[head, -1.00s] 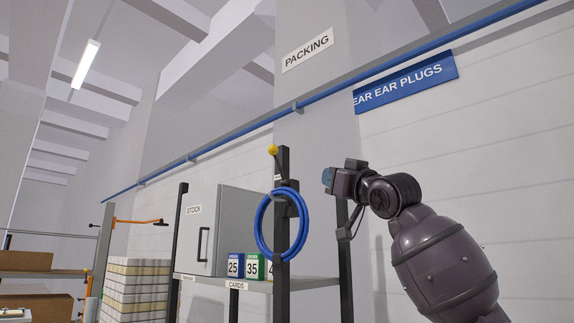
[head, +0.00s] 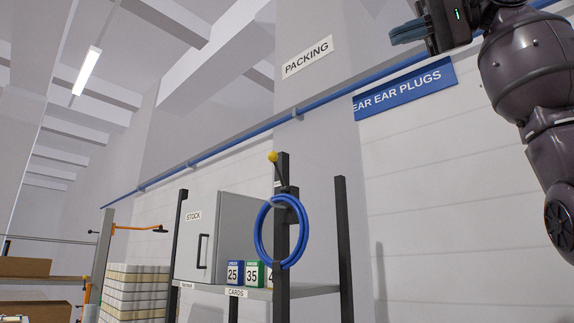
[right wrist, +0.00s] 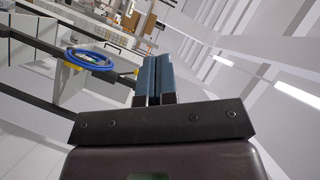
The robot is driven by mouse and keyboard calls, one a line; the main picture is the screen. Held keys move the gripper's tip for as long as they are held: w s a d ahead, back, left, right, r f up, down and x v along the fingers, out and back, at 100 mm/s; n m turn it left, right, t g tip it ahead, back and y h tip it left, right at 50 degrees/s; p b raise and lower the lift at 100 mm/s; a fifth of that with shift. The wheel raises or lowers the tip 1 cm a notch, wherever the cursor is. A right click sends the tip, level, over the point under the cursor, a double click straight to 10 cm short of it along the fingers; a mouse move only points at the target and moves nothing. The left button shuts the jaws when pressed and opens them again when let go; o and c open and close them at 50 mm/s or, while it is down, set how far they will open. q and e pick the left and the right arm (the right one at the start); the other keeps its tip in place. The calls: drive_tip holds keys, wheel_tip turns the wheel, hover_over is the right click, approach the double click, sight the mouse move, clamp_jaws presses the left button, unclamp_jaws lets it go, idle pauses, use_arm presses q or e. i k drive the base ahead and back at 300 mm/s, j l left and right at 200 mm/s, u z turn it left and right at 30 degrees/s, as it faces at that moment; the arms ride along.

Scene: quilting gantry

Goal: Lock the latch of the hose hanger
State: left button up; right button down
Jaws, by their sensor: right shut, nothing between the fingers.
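The hose hanger (head: 293,189) is a dark bracket on a black upright post, with a coiled blue hose (head: 257,235) hanging from it. Its latch is a thin dark lever with a yellow knob (head: 272,157), standing up and tilted slightly left above the coil. My right gripper (head: 394,34) is at the top right of the head view, above and well to the right of the knob, touching nothing. In the right wrist view its blue-grey fingers (right wrist: 153,78) are together and empty. The hose (right wrist: 92,58) and knob (right wrist: 136,72) show beyond them. My left gripper is out of view.
The post belongs to a shelf rack holding a grey STOCK cabinet (head: 237,225) and numbered card boxes (head: 252,273). A second black post (head: 344,245) stands to the right. A blue pipe (head: 237,135) runs along the wall. The space right of the rack is clear.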

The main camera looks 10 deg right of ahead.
sight(273, 157)
drive_tip(key=i, duration=1.5)
